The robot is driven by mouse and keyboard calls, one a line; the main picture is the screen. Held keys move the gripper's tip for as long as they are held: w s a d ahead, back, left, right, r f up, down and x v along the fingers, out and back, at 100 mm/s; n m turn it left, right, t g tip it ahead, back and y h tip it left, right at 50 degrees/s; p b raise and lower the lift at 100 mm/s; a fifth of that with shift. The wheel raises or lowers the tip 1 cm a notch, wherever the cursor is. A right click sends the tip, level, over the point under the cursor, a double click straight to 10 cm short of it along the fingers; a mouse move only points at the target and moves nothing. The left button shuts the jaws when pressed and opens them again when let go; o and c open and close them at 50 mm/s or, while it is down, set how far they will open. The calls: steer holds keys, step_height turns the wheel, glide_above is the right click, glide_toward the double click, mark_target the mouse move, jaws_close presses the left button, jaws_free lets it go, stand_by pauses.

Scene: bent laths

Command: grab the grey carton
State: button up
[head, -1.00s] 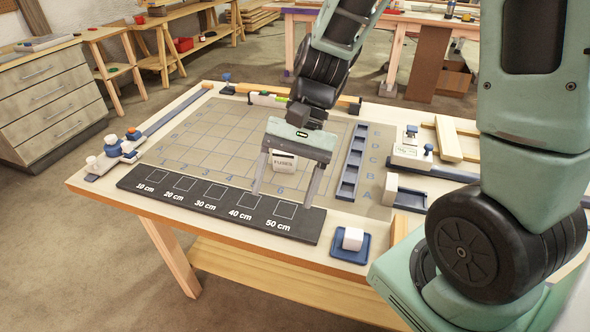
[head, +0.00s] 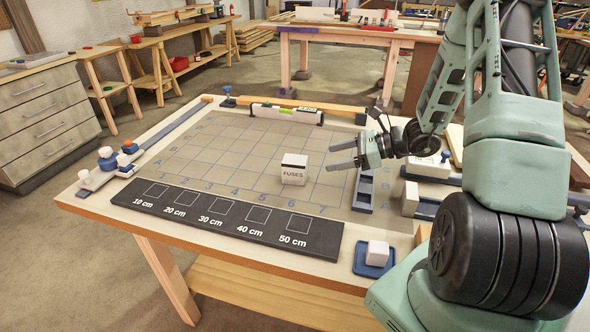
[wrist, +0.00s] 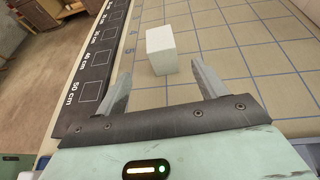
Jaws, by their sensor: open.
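A pale grey-white carton (head: 293,171) with a dark band near its top and the word FUSES stands upright on the gridded mat (head: 215,150). My gripper (head: 332,155) is open and empty, to the right of the carton in the head view. Its fingers point left, roughly level, toward the carton's side. In the wrist view the carton (wrist: 162,50) stands just beyond the open fingertips (wrist: 160,76), roughly centred between them. Clear mat shows between the fingers and the carton, so they are apart.
A black board with distance marks (head: 225,222) lies along the front edge. A blue divided tray (head: 364,190) lies below my gripper. A white cube (head: 377,253) sits on a blue dish at the front right. A spirit level (head: 287,113) lies at the back. The mat left of the carton is clear.

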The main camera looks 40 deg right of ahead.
mark_target(295, 164)
steer(key=x, duration=0.7)
steer(key=shift+s+p, duration=0.1)
steer(key=shift+p, duration=0.3)
steer(key=shift+p+x, duration=0.7)
steer(key=shift+x, duration=2.1)
steer(key=shift+d, duration=0.15)
steer(key=shift+r, duration=0.1)
steer(key=c, duration=1.1)
